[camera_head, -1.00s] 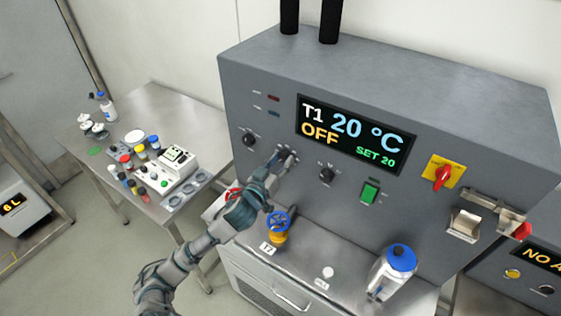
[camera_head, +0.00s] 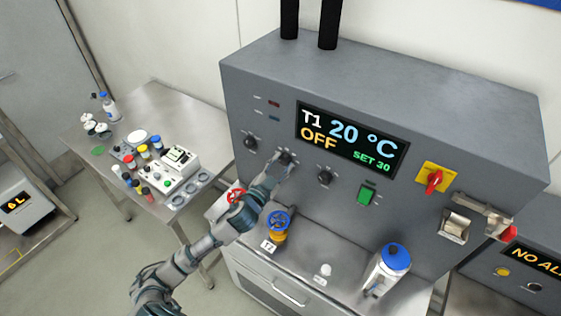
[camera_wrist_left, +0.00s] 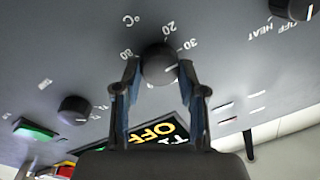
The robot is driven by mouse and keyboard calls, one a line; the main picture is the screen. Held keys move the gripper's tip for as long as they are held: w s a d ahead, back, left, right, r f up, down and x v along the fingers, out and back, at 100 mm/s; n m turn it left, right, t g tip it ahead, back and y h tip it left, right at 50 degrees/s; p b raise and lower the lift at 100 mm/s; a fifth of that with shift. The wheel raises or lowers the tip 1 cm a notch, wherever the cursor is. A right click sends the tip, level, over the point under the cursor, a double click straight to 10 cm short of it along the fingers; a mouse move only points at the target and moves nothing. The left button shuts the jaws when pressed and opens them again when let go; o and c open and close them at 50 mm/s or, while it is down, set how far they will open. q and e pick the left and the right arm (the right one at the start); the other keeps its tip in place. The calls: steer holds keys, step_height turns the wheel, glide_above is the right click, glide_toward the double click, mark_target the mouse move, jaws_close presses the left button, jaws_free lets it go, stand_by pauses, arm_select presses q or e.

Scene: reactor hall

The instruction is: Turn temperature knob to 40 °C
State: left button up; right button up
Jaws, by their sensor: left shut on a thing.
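The temperature knob (camera_wrist_left: 158,62) is dark and round, on the grey panel. In the left wrist view, the marks 20, 30, 80 and °C stand around it. My left gripper (camera_wrist_left: 155,72) is shut on the knob, with one finger on each side. In the head view, my left gripper (camera_head: 281,164) covers part of the knob (camera_head: 287,157). The display (camera_head: 352,138) reads T1, OFF, 20 °C and SET 30. My right gripper is in neither view.
Other dark knobs flank it, one at left (camera_head: 250,142) and one at right (camera_head: 325,176). A green switch (camera_head: 367,194) and a red rotary switch (camera_head: 434,181) are farther right.

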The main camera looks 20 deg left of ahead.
arm_select(q)
steer(key=m+p, duration=0.2)
steer(key=m, duration=0.3)
steer(key=shift+r, duration=0.1)
steer(key=m+h+p, duration=0.1)
steer(key=m, duration=0.3)
steer(key=shift+m, duration=0.3)
steer(key=shift+f+p, duration=0.2)
steer(key=shift+p, duration=0.1)
steer(key=o, duration=1.2)
steer(key=shift+w, duration=0.1)
steer(key=shift+c, duration=0.2)
steer(key=shift+w+f, duration=0.1)
